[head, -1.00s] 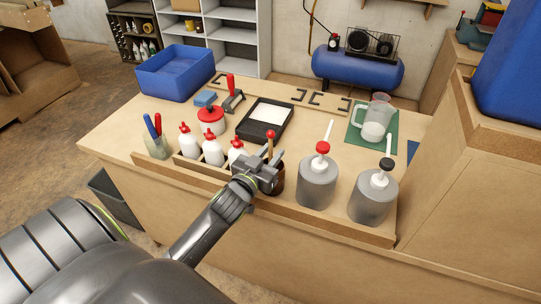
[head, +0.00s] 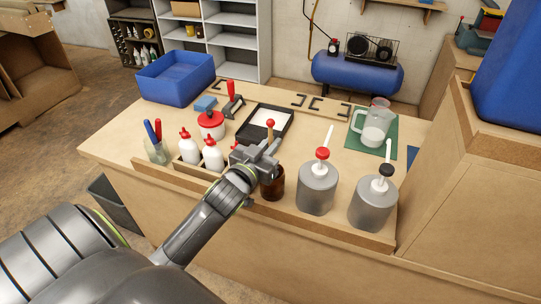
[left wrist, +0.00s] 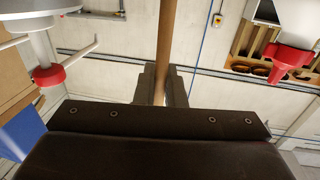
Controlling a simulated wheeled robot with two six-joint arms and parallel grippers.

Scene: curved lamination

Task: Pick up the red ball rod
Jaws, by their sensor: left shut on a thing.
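The red ball rod (head: 270,124) is a wooden rod with a red-orange ball on top. It stands upright above the brown jar (head: 272,188) at the table's front. My left gripper (head: 268,150) is shut on the rod below the ball. In the left wrist view the rod (left wrist: 167,35) runs between the two fingers (left wrist: 162,82). The gripper hides the rod's lower part, so I cannot tell whether its end is inside the jar. My right gripper is not in view.
White bottles with red caps (head: 212,155) stand close left of the gripper in a wooden rack. A grey pump can with a red collar (head: 318,188) stands close right, and another with a black collar (head: 374,203) beyond. A black tray (head: 264,124) lies behind.

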